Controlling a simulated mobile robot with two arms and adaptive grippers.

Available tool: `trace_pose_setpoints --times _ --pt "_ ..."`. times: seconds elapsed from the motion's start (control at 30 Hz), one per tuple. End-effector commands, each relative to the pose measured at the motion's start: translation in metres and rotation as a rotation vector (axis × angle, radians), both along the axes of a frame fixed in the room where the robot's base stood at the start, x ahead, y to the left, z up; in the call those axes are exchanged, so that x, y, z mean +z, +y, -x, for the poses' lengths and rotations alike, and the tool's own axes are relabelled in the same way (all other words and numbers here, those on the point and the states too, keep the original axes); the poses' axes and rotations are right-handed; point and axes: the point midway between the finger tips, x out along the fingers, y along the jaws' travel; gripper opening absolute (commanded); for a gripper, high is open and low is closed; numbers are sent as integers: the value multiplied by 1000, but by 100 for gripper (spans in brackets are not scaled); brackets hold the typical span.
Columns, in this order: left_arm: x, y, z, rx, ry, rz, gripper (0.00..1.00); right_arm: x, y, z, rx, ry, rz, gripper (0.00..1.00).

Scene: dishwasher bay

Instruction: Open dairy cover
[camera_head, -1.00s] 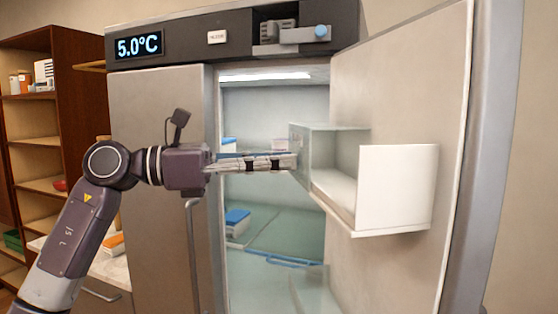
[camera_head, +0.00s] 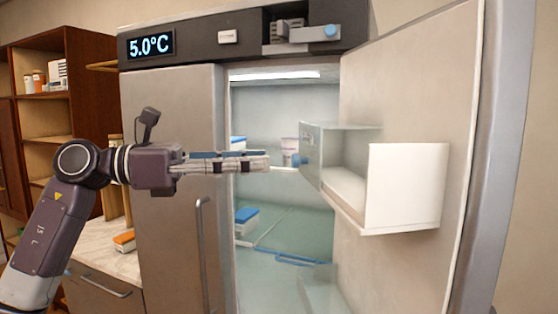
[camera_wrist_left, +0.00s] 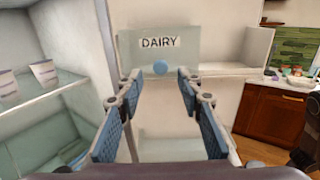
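The dairy cover (camera_head: 311,150) is a clear panel on the door bin (camera_head: 405,188), inside the open fridge door. In the left wrist view the cover (camera_wrist_left: 136,48) bears a DAIRY label and a round blue knob (camera_wrist_left: 160,67). The knob also shows in the head view (camera_head: 297,160). The cover stands over the left part of the bin, and the bin's right part looks uncovered. My left gripper (camera_head: 268,162) points at the knob with a small gap before it. Its fingers (camera_wrist_left: 158,88) are spread and empty, with the knob between them in that view. My right gripper is not in view.
The fridge door (camera_head: 425,100) stands open at the right. The other fridge door (camera_head: 165,190) is shut. Fridge shelves hold a blue-lidded box (camera_head: 246,217) and white tubs (camera_wrist_left: 44,72). A wooden shelf unit (camera_head: 45,125) stands at the left.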

Motion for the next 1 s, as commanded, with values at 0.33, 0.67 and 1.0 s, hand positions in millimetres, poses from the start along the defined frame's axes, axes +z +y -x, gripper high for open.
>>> trace_pose_setpoints --times 0.33,0.67,1.0 --pt "-1 51 12 0 1 -1 34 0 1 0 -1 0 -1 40" --pt "0 55 13 -1 0 0 34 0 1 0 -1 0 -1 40" --pt "-61 60 -57 -1 358 344 34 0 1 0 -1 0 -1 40"
